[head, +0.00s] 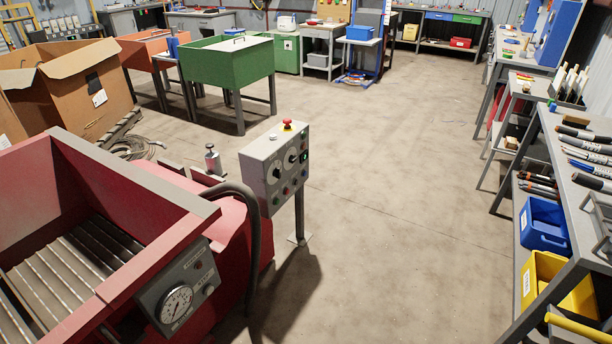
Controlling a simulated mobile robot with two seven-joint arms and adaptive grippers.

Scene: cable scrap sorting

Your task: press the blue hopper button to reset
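A grey control box (271,174) stands on a post beside the red hopper machine (176,203), left of the picture's middle. A red mushroom button (288,125) sits on top of it. Its front face carries black knobs, a green-lit switch (305,155) and several small buttons, some reddish. The buttons are too small for me to make out a blue one with certainty. A second grey panel with a round dial (176,304) is fixed to the hopper's near side. Neither of my grippers is in view.
Open concrete floor (390,200) lies right of the control box. A black hose (254,240) arches just in front of the box. A workbench (580,190) with tools, and blue and yellow bins (543,223) below, lines the right. A green bin (225,65) and cardboard box (75,90) stand behind.

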